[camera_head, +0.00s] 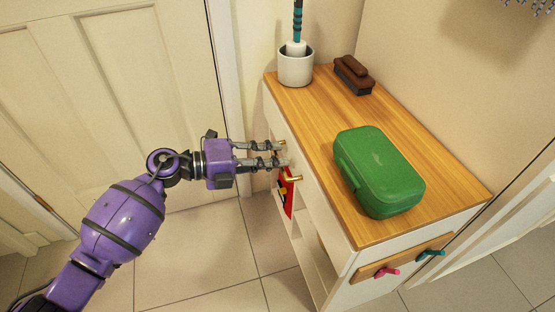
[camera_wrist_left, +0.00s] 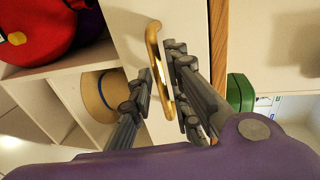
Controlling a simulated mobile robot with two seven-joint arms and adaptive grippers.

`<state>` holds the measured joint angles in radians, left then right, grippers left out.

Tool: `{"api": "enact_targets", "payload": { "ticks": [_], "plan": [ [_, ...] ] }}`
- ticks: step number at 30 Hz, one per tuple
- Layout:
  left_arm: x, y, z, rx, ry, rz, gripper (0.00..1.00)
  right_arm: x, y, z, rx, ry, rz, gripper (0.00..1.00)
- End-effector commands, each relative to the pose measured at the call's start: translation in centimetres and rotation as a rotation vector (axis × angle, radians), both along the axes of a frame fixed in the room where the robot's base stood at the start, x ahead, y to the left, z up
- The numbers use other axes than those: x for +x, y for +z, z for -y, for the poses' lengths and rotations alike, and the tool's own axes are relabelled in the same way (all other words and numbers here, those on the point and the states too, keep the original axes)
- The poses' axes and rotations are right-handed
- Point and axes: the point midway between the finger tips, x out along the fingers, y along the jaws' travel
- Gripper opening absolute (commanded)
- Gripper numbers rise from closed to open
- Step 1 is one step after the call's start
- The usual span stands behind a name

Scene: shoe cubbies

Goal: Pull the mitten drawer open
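The mitten drawer is the white front (camera_wrist_left: 185,25) under the wooden top, with a brass bar handle (camera_wrist_left: 154,50). One end of the handle (camera_head: 293,178) shows beside my fingers in the head view. My left gripper (camera_head: 284,154) reaches in from the left at the drawer front. In the left wrist view its fingers (camera_wrist_left: 158,95) are spread, with the handle running between them. The right-hand finger overlaps the handle in that view; I cannot tell whether it touches. The drawer looks shut, though my gripper hides part of its front. My right gripper is not in view.
On the wooden top (camera_head: 310,108) are a green case (camera_head: 378,170), a brown brush (camera_head: 353,75) and a white pot (camera_head: 296,67). Cubbies below hold a red item (camera_head: 287,192) and a straw hat (camera_wrist_left: 100,92). Pegs (camera_head: 430,253) stick out at the near end. Floor left of the cabinet is clear.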

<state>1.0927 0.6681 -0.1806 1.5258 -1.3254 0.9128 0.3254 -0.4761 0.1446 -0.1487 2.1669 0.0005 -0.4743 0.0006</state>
Motion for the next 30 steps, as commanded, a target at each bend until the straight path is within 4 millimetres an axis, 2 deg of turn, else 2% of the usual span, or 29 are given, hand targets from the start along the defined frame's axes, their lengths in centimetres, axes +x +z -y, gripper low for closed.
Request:
{"api": "enact_targets", "payload": {
  "ticks": [5, 13, 17, 18, 30],
  "plan": [
    [0.48, -0.34, 1.32, -0.001, 0.001, 0.001, 0.17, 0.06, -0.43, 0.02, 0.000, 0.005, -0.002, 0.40],
    [0.51, -0.29, 1.48, -0.001, 0.001, 0.001, 0.17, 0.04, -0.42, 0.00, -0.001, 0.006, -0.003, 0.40],
    [0.50, -0.29, 1.46, -0.001, 0.001, 0.001, 0.01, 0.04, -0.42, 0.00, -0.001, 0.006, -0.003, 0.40],
    [0.50, -0.30, 1.46, -0.001, 0.001, 0.001, 0.00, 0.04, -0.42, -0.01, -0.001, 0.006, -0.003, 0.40],
    [0.46, -0.29, 1.28, 0.000, 0.002, 0.000, 0.00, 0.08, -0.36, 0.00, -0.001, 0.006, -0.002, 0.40]
  ]
}}
